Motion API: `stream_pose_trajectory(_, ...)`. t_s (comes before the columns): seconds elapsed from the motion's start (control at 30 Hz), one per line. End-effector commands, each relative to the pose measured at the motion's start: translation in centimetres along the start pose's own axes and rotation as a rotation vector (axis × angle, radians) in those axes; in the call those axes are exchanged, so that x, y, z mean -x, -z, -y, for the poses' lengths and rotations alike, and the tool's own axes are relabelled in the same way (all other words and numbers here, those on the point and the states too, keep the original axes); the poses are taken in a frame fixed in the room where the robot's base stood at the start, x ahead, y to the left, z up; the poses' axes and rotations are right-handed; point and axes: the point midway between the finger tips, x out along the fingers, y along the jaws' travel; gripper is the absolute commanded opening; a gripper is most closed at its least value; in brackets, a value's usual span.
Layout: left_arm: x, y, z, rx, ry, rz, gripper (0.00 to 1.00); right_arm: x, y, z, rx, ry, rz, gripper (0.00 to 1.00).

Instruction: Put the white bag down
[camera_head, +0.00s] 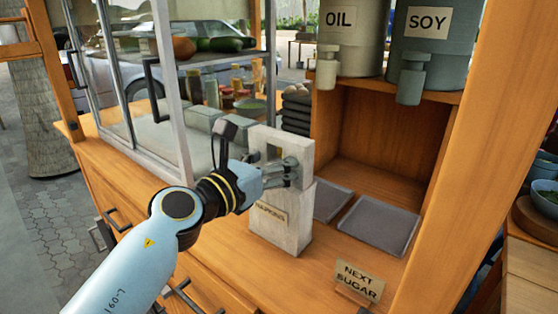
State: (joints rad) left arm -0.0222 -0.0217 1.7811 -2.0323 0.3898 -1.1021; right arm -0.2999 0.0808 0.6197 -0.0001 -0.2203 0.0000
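The white bag (291,232) is upright over the wooden counter, a tall pale block with a label low on its front and an opening near its top. My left gripper (293,175) reaches across the bag's upper part from the left, with its fingers closed at the right side of the opening. Part of the bag's front is hidden behind the gripper. I cannot tell whether the bag's bottom touches the counter. My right gripper is not in view.
Two grey trays (377,229) lie right of the bag. A "NEXT SUGAR" sign (359,281) stands at the counter's front. OIL (351,50) and SOY (431,52) dispensers sit on the shelf above. A glass case (168,140) stands left, and a wooden post (455,150) right.

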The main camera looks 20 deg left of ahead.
Motion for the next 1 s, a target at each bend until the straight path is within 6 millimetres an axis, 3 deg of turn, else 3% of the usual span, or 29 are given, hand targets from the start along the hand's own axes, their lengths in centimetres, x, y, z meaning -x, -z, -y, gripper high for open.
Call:
stream_pose_trajectory(0.13,0.0,0.3,0.0,0.0,0.0,0.001,0.31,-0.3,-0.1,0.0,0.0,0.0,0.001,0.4)
stream_pose_trajectory(0.17,0.0,0.4,0.0,0.001,0.0,0.0,0.66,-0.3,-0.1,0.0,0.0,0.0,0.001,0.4)
stream_pose_trajectory(0.33,0.0,0.3,0.0,0.0,0.0,0.0,0.88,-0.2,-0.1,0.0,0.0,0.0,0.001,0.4)
stream_pose_trajectory(0.7,0.3,-0.1,0.0,0.0,0.0,-0.001,0.88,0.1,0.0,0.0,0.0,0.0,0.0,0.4)
stream_pose_trajectory(1.0,6.5,0.1,0.1,-0.002,0.001,-0.004,0.88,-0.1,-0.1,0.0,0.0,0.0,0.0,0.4)
